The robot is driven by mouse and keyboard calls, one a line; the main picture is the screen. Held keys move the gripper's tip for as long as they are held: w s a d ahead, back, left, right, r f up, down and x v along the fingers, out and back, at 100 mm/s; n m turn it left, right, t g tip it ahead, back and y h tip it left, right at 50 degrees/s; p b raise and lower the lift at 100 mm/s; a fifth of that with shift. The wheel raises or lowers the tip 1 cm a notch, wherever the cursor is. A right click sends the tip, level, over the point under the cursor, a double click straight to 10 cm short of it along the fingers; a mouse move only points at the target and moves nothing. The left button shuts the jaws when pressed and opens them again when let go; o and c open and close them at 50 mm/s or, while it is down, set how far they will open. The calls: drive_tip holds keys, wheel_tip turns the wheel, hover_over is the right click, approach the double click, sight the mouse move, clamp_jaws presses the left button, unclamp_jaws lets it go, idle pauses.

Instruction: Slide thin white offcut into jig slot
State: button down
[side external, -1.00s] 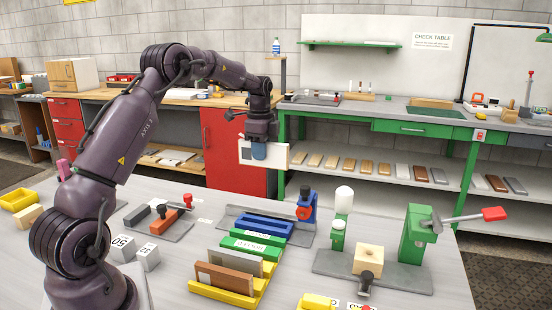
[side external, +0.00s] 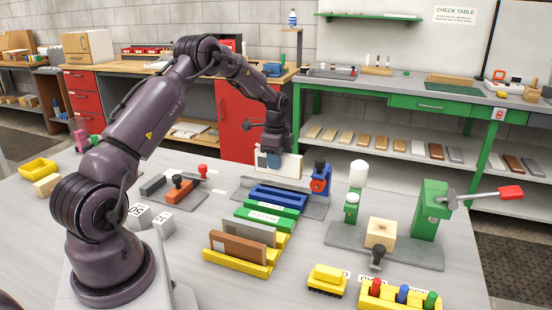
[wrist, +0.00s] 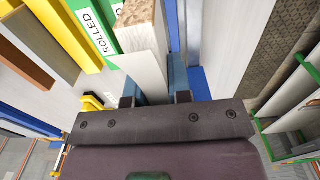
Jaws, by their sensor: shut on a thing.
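The thin white offcut (side external: 291,165) is held upright on edge in my gripper (side external: 268,160), with a blue finger pad across its near face. In the side view it is above the far end of the blue slotted jig (side external: 277,200); a small gap seems to show, but contact is hard to judge. In the wrist view, my gripper (wrist: 166,84) shows two blue-padded fingers close together, with a pale board (wrist: 142,68) rising beside them. The green jig (side external: 262,221) with a label stands nearer the camera. The blue jig's slot floor is hidden.
The yellow rack (side external: 235,262) holds a brown board (side external: 238,249) and a grey board (side external: 249,233). A green lever press (side external: 430,210) is farther right.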

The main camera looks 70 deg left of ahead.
sight(276, 174)
drive_tip(key=shift+f, duration=2.85)
drive_tip(key=shift+f, duration=1.8)
drive_tip(key=c, duration=1)
unclamp_jaws()
drive_tip(key=shift+o, duration=0.2)
wheel_tip(276, 174, up, 13)
drive_tip(key=shift+f, duration=0.1)
